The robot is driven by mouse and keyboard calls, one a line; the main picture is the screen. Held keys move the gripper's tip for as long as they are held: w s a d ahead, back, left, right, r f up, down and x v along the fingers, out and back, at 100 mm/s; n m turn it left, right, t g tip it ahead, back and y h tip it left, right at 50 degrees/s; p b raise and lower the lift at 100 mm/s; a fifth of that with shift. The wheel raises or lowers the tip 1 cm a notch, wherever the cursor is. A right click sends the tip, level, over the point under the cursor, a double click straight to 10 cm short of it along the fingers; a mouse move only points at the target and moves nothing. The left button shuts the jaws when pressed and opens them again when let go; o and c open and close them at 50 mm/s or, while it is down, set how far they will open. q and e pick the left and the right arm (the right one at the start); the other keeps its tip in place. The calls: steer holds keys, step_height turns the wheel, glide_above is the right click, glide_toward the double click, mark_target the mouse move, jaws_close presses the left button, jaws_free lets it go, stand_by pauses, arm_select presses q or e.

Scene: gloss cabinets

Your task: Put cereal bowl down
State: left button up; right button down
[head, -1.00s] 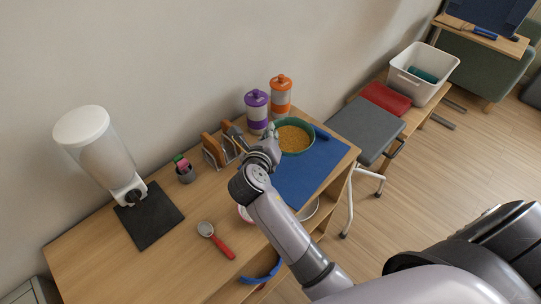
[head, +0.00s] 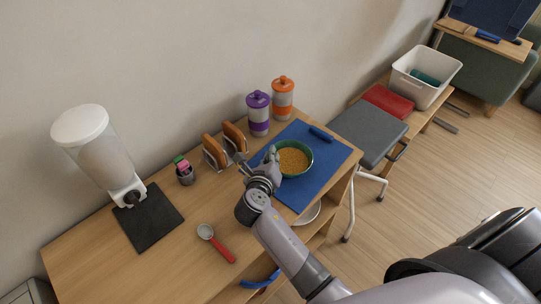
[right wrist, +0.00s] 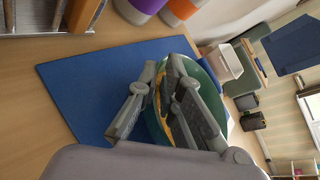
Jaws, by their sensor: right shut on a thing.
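The green cereal bowl (head: 296,172), filled with yellow-orange cereal, is over the blue mat (head: 325,172) at the right end of the wooden table. My right gripper (head: 271,158) is shut on the bowl's left rim. In the right wrist view my gripper's fingers (right wrist: 165,105) straddle the rim and hide part of the bowl (right wrist: 207,75). The bowl looks about level. I cannot tell for sure whether its base touches the mat. My left gripper is not in view.
Purple-lidded (head: 258,113) and orange-lidded (head: 283,98) jars stand behind the mat. A toast rack (head: 226,148) stands left of it. A rolled blue item (head: 321,134) lies at the mat's back edge. A red-handled scoop (head: 216,243) lies left of my arm. A grey stool (head: 368,133) stands right.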

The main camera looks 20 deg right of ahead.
steer(key=c, duration=1.8)
jaws_free()
steer(key=shift+o, duration=0.2)
steer(key=shift+r, duration=0.15)
steer(key=v, duration=1.2)
